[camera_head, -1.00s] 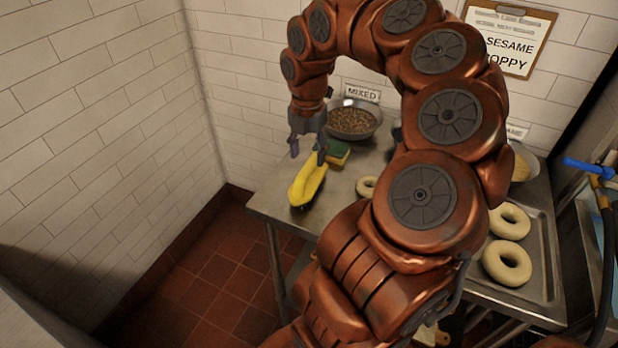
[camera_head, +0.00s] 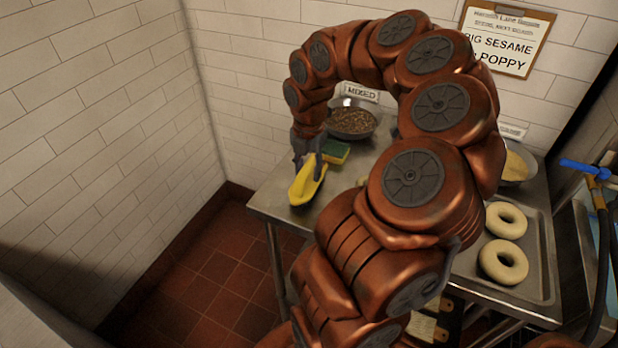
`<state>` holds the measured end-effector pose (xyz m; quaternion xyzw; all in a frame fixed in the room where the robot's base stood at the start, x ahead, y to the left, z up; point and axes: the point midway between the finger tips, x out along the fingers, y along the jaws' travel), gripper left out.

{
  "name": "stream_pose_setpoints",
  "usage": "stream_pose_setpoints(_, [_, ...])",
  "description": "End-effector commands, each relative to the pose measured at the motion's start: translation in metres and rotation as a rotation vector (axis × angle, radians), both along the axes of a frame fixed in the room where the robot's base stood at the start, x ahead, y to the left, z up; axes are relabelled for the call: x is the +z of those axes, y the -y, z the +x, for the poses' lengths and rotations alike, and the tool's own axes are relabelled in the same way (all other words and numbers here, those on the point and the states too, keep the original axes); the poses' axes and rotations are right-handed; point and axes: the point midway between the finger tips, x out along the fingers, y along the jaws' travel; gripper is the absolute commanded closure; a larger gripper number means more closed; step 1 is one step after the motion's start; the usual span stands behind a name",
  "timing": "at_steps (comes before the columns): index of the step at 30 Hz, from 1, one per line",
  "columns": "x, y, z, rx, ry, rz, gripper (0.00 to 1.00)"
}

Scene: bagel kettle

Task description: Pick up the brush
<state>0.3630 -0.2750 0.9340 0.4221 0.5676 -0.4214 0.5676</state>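The brush appears to be the yellow, long-bodied object (camera_head: 304,187) near the table's front left corner. My gripper (camera_head: 308,164) points down at its far end. One dark finger is on the left and one on the right, with the yellow body seen between and below them. The fingers look closer together than before, but I cannot tell whether they press on it. The far end of the brush is partly hidden by the fingers, and I cannot tell whether it touches the table.
A green and yellow sponge (camera_head: 336,152) lies just behind the brush. A bowl of mixed seeds (camera_head: 352,121) stands behind it. Two bagels (camera_head: 504,261) lie on a metal tray (camera_head: 541,236) at the right. My arm hides the middle of the metal table (camera_head: 268,203).

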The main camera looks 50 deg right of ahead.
Motion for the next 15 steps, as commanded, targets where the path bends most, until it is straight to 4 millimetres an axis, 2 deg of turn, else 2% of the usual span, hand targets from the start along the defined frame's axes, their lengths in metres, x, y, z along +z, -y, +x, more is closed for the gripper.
stream_pose_setpoints(2, [0.0,0.0,0.0001,0.0,0.0,0.0,0.74])
stream_pose_setpoints(9, [0.0001,0.0,0.0001,0.0,0.0,0.0,0.99])
stream_pose_setpoints(15, [0.0002,0.0,0.0,0.0,0.0,0.0,1.0])
